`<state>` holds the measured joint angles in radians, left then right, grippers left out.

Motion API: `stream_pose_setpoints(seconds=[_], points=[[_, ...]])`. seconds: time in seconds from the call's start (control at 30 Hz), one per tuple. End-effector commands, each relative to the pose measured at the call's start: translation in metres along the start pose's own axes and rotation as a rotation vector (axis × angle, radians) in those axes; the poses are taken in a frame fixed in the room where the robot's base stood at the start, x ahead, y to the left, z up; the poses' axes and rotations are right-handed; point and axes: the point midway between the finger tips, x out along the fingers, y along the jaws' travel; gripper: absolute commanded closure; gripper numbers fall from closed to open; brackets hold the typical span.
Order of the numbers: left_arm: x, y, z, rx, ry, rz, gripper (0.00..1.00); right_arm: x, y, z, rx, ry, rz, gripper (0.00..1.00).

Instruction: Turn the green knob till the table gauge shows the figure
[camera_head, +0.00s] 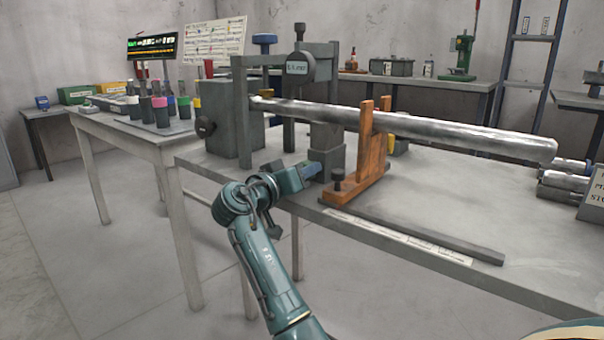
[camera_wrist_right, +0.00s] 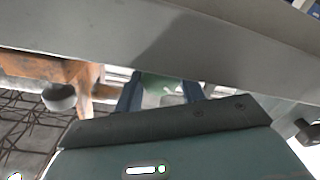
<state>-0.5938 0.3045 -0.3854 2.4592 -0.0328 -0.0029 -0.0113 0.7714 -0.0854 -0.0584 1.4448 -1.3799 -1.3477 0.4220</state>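My right gripper (camera_head: 314,169) reaches up to the lower part of the grey positioner frame (camera_head: 328,140) at the table's near-left edge. In the right wrist view its two blue fingers stand apart with a green knob (camera_wrist_right: 160,84) between them. Part of the knob is hidden by a grey beam, and I cannot tell whether the fingers press on it. The knob is hidden in the head view. My left gripper is not in view.
A long metal bar (camera_head: 420,127) runs from the frame to the right over an orange wooden stand (camera_head: 372,165). A grey strip (camera_head: 440,240) lies along the near table edge. A side table (camera_head: 150,138) at left holds several coloured-top cylinders. The floor at left is clear.

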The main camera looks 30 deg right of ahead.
Motion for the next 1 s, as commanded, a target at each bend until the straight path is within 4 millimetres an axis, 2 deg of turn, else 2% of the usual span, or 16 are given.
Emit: stream_pose_setpoints(seconds=[0.03,0.27,0.57,0.77,1.0], points=[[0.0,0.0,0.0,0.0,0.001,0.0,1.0,-0.001,-0.001,0.0,-0.001,-0.001,-0.003,0.57],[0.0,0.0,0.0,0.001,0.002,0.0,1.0,0.0,-0.001,0.0,-0.001,0.0,-0.002,0.39],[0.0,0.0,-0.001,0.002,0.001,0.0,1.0,-0.004,0.0,-0.001,-0.001,0.0,-0.001,0.39],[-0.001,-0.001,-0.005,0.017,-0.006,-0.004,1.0,-0.034,0.0,-0.002,-0.001,-0.001,-0.005,0.39],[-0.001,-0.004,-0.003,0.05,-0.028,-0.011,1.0,-0.088,0.0,-0.002,-0.001,0.0,-0.005,0.39]])
